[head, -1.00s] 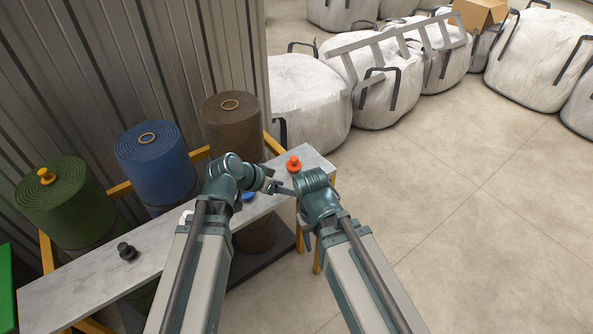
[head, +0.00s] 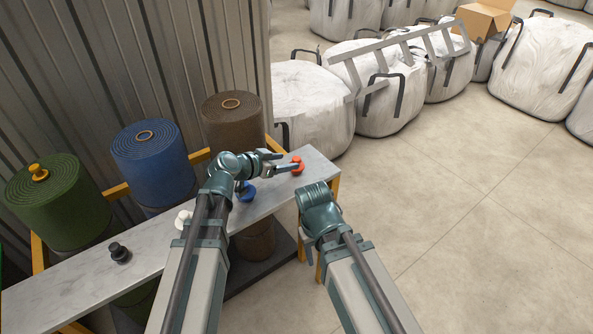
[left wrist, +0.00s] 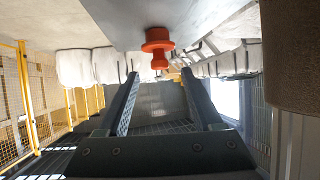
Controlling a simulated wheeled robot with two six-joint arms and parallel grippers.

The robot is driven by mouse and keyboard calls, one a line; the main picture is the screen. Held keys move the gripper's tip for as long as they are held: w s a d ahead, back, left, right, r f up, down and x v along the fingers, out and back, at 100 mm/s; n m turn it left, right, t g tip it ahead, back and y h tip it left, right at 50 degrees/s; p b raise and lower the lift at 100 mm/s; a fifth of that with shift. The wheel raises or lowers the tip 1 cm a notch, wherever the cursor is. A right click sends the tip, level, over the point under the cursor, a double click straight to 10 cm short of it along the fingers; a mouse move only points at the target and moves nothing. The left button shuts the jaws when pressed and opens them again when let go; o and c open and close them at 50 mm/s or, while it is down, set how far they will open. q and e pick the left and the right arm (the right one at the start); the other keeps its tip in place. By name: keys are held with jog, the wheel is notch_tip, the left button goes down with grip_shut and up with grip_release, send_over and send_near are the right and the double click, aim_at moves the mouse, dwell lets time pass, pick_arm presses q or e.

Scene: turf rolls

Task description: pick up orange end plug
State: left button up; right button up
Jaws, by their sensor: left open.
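The orange end plug (head: 297,164) stands at the far right end of the grey bench top (head: 216,222). My left gripper (head: 285,161) is open and empty, its fingers reaching toward the plug from the left. In the left wrist view the orange end plug (left wrist: 157,42) shows just past the fingertips, roughly midway between the spread fingers of the left gripper (left wrist: 160,74). I see no grip on it. My right gripper (head: 308,252) hangs low beside the bench end, mostly hidden by its own wrist.
A blue plug (head: 247,191), a white plug (head: 183,219) and a black plug (head: 120,253) stand along the bench. Green (head: 50,205), blue (head: 153,165) and brown (head: 236,130) rolls stand behind it. Floor at right is clear.

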aim_at(296, 158)
pick_arm(q)
jog(key=shift+b+x, duration=1.45)
jog(key=shift+x, duration=1.7)
jog(key=shift+c, duration=0.5)
grip_shut()
